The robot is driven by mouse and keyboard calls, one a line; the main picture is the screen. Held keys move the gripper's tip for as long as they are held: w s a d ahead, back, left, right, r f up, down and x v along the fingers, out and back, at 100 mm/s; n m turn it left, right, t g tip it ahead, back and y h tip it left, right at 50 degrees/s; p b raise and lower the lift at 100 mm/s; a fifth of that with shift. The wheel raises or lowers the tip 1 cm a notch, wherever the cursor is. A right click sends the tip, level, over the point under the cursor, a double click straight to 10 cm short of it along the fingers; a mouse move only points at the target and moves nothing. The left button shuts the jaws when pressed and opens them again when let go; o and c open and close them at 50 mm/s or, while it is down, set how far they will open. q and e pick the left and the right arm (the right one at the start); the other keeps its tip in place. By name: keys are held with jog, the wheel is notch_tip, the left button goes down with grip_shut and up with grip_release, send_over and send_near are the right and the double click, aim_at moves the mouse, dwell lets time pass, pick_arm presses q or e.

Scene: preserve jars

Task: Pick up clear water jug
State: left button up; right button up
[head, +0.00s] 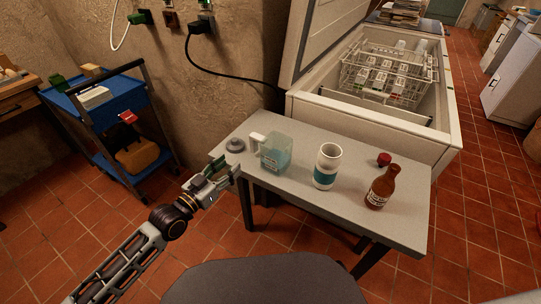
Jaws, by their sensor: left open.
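The clear water jug (277,153) stands upright on the left part of the grey table. It is see-through with a bluish tint, and its pale handle (257,141) points left. My left gripper (225,166) is open at the table's left edge, to the left of the jug and apart from it. Nothing shows between its fingers. My right gripper is not in the view.
A grey round lid (235,146) lies on the table (300,206) just beyond my left gripper. A white and teal cup (326,167), a brown bottle (381,187) and a red cap (384,159) stand to the right. An open chest freezer (372,133) is behind; a blue cart (108,98) is left.

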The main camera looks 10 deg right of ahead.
aim_at(251, 146)
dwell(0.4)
pick_arm(q)
jog(key=b+x, duration=0.1)
jog(key=x, duration=0.6)
jog(key=shift+w+d, duration=0.1)
jog(key=shift+w, duration=0.05)
jog(key=shift+w+d, duration=0.35)
jog(key=shift+w, duration=0.1)
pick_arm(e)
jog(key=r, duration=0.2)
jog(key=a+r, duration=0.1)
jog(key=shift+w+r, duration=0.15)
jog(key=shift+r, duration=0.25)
pick_arm(q)
jog(key=shift+d, duration=0.1)
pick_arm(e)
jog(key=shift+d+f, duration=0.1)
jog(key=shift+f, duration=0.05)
